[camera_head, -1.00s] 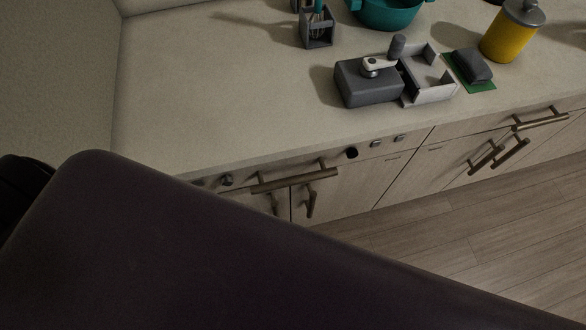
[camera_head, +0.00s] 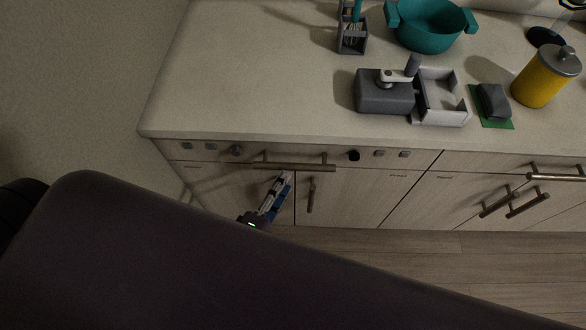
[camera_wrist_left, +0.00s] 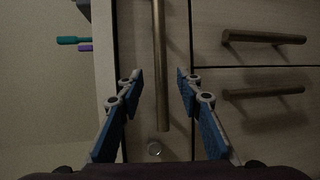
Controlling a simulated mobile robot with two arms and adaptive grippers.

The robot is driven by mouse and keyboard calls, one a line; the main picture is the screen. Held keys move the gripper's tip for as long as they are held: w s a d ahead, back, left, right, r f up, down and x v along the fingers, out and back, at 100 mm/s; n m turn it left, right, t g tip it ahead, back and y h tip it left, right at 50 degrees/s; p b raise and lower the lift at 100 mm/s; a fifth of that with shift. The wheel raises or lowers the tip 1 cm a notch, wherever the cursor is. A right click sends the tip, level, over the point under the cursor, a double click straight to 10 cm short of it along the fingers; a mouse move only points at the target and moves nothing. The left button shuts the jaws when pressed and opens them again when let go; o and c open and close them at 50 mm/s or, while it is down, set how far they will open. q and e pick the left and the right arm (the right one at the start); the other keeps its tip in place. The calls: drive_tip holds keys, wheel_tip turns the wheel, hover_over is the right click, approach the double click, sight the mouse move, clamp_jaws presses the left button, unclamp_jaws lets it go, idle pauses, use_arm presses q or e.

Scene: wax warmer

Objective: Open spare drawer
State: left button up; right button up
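A drawer front (camera_head: 215,155) with a long bronze bar handle (camera_head: 300,167) runs under the counter edge at the left. I cannot read a label marking it as the spare drawer. My left gripper (camera_head: 287,178) is just below and in front of this handle in the head view. In the left wrist view my left gripper (camera_wrist_left: 159,78) is open and empty. Its blue-padded fingers lie on either side of the bar handle (camera_wrist_left: 160,60), with visible gaps. How far it is from the handle in depth is unclear. My right gripper is not in view.
Cabinet doors with upright handles (camera_head: 310,196) lie below the drawer. More bar handles (camera_head: 555,178) are at the right. A grey warmer (camera_head: 385,93), teal pot (camera_head: 428,24) and yellow jar (camera_head: 546,78) stand on the counter (camera_head: 240,80). The wood floor (camera_head: 400,245) is clear.

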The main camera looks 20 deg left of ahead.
sight(294, 167)
use_arm(q)
drive_tip(key=p+x, duration=0.1)
drive_tip(key=x, duration=0.6)
drive_tip(key=shift+w+a+f, duration=0.15)
drive_tip(key=shift+w, duration=0.15)
drive_tip(key=shift+c, duration=0.5)
clamp_jaws()
